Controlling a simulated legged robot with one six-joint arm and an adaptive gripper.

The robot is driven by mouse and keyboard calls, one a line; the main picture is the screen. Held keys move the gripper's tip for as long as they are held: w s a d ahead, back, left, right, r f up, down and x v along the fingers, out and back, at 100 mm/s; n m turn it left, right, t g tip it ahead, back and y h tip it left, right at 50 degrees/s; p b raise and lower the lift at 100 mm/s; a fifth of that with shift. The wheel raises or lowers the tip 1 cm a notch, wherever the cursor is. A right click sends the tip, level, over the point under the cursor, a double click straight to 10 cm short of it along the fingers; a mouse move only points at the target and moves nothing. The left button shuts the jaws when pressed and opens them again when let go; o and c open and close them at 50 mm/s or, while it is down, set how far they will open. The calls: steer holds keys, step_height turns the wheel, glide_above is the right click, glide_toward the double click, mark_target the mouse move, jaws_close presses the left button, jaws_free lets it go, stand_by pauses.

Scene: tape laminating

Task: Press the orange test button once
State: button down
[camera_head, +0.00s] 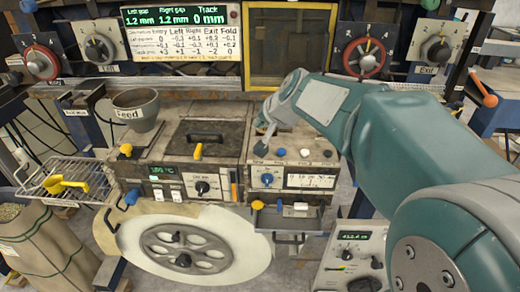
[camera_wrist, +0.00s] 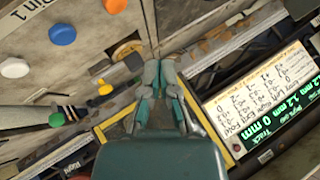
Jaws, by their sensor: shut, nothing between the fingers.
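In the wrist view an orange button (camera_wrist: 115,5) sits at the top edge of the picture on a worn light panel, in a row with a blue button (camera_wrist: 62,34) and a white button (camera_wrist: 14,68). My gripper (camera_wrist: 158,75) is shut and empty, its fingertips below and right of the orange button in that picture, apart from it in the image. In the head view my gripper (camera_head: 263,143) is over the left end of the button row, beside the blue button (camera_head: 281,152) and the white button (camera_head: 304,153). The orange button cannot be made out there, likely hidden by my gripper.
A lit display board (camera_head: 180,32) and a yellow frame (camera_head: 284,45) stand behind the panel. A grey bowl marked Feed (camera_head: 136,110) is at the left. A dial panel (camera_head: 295,180) and an open drawer (camera_head: 290,215) lie below the buttons. My arm covers the right side.

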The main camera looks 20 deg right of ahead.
steer(key=f, duration=0.4)
steer(key=shift+a+f, duration=0.1)
steer(key=shift+a, duration=0.3)
steer(key=shift+d+f, duration=0.25)
steer(key=shift+f, duration=0.3)
steer(key=shift+a, duration=0.15)
stand_by(0.4)
steer(key=shift+f, duration=0.35)
steer(key=shift+f, duration=0.55)
stand_by(0.8)
stand_by(0.3)
steer(key=shift+r, duration=1)
